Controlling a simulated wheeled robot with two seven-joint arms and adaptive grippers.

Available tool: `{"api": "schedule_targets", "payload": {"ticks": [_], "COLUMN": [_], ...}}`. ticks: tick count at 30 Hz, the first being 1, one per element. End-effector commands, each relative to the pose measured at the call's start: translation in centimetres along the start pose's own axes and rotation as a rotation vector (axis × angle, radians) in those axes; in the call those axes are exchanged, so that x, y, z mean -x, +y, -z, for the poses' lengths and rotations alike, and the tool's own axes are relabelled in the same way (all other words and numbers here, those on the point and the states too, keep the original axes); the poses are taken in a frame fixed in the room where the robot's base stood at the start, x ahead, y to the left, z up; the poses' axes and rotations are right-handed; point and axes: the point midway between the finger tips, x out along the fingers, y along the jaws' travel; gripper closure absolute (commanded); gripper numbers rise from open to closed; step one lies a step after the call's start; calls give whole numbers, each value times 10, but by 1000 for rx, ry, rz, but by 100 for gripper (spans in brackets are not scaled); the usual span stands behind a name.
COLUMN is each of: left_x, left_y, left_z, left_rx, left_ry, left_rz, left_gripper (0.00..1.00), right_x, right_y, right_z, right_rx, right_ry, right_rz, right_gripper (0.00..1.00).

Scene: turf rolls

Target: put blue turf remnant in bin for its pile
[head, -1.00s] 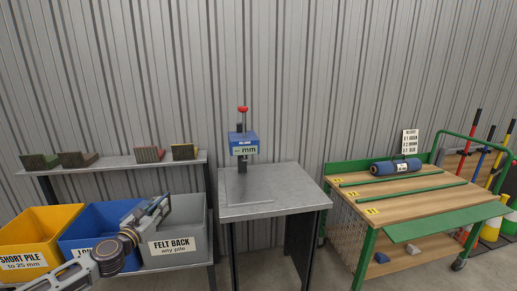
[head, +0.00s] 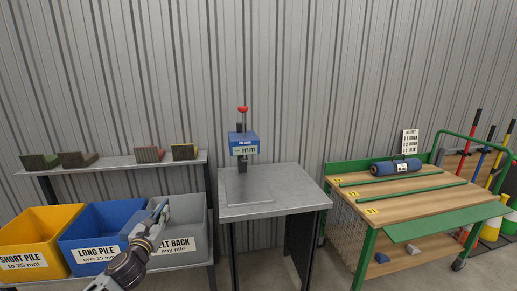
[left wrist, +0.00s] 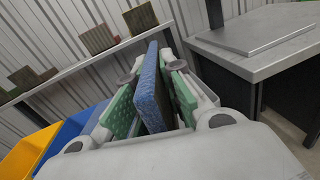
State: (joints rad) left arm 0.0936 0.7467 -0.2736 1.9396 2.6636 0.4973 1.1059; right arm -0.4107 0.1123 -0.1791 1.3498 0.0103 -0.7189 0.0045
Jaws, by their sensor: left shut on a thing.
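The blue turf remnant (left wrist: 151,88) is a thin slab standing on edge between the green finger pads of my left gripper (left wrist: 155,98) in the left wrist view. In the head view my left gripper (head: 153,219) is in front of the grey bin (head: 190,233), labelled FELT BACK any pile, and shut on the remnant (head: 160,207). Its height over the bin is hard to tell. The blue bin (head: 88,238) reads LONG PILE over 25 mm. The yellow bin (head: 30,238) reads SHORT PILE to 25 mm. The remnant's backing is unclear.
A shelf (head: 120,163) behind the bins holds several turf samples. A steel table (head: 290,190) with a blue mm gauge (head: 243,143) stands right of the bins. Farther right, a green-framed bench (head: 430,190) carries a blue roll (head: 396,167).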

Motion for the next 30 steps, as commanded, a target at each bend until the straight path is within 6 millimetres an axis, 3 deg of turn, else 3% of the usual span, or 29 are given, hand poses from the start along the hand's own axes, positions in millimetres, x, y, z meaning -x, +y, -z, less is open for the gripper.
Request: {"api": "schedule_targets", "payload": {"ticks": [10, 21, 30], "left_x": [14, 46, 68], "left_y": [-21, -87, -119], "left_z": [20, 67, 101], "left_rx": [4, 1, 1], "left_ry": [7, 3, 2], "left_rz": [-40, 4, 19], "left_gripper": [100, 100, 100], "right_x": [0, 0, 1], "right_y": [-1, 1, 2], "right_z": [-4, 5, 9], "right_rx": [0, 0, 0], "right_ry": [-4, 6, 10], "right_rz": [1, -1, -2], "right_gripper": [60, 60, 60]}}
